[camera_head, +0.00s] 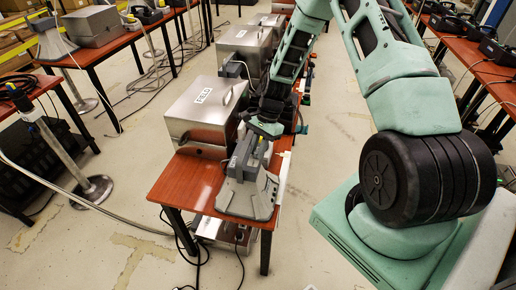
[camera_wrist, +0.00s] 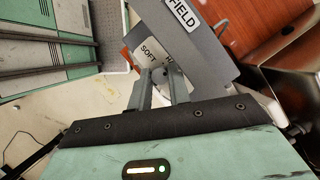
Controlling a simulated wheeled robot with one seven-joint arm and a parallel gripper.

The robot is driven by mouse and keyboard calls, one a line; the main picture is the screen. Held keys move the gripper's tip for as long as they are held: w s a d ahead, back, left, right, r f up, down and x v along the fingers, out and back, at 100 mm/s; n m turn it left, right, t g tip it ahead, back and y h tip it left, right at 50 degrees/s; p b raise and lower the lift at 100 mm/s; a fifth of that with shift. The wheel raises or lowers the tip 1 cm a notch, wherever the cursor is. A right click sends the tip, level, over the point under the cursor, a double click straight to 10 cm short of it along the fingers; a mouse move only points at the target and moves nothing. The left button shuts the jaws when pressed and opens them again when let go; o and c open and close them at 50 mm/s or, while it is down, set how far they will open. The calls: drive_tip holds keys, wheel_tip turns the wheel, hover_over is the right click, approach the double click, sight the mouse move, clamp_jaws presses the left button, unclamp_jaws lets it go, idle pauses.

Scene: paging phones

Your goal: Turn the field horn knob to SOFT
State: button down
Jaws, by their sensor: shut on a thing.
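The field horn (camera_head: 246,192) is a grey unit on a splayed grey base at the near end of the red-brown table. Its FIELD label (camera_wrist: 183,14) and SOFT marking (camera_wrist: 150,50) show in the wrist view; a second marking to the right is mostly covered by a finger. My gripper (camera_wrist: 162,78) is at the horn's face, its two grey fingers closed around the knob, just below the markings. The knob is largely hidden between the fingers, so its pointing direction cannot be told. In the head view my gripper (camera_head: 266,128) reaches down to the horn's top.
Side tables (camera_head: 95,50) hold other devices. Cables (camera_head: 100,207) and a metal post (camera_head: 65,155) stand on the floor at left.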

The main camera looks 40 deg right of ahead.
drive_tip(key=c, duration=1.3)
unclamp_jaws()
drive_tip(key=b+v, duration=0.4)
drive_tip(key=v, duration=1.3)
drive_tip(key=shift+r, duration=0.25)
